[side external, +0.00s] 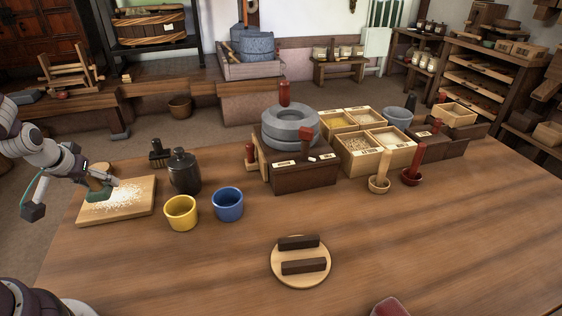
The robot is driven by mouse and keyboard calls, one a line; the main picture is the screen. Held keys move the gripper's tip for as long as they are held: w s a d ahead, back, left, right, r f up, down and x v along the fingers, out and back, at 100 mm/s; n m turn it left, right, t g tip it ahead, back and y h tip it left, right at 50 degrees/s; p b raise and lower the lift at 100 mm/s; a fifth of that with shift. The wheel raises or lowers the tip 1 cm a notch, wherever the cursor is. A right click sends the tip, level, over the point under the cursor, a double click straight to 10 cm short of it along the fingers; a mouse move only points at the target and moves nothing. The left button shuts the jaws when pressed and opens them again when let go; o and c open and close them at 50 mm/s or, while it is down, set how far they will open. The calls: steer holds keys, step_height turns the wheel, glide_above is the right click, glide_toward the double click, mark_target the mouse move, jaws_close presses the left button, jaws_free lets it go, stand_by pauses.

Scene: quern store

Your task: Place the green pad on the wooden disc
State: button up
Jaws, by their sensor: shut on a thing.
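The green pad (99,194) is at the left, over the wooden board (141,208) with pale grains or flour spread on it. A tan part shows just above the pad. My gripper (91,177) is shut on the pad at its upper part, and the fingertips are small and partly hidden. I cannot tell whether the pad touches the board. The round wooden disc (300,281) lies flat at the front middle of the table, well to the right of my gripper. Two dark bars (299,242) lie across it, with a strip of bare disc between them.
A yellow cup (181,213), a blue cup (228,204) and a dark lidded jar (184,172) stand between the board and the disc. A stone quern (291,128) and grain boxes (375,151) stand behind. The table (420,240) is clear around the disc.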

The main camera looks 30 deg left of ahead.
step_height(320, 180, up, 12)
steer(key=w+d+m+h, duration=0.2)
steer(key=w+d+m, duration=0.2)
steer(key=w+d, duration=0.3)
steer(key=m+g+h, duration=0.2)
steer(key=m+h, duration=0.5)
steer(key=m, duration=0.7)
glide_above(308, 256)
steer(key=shift+w+a+r, duration=0.1)
steer(key=shift+a+r, duration=0.1)
steer(key=shift+a, duration=0.05)
steer(key=f, duration=1.3)
steer(key=shift+d, duration=0.25)
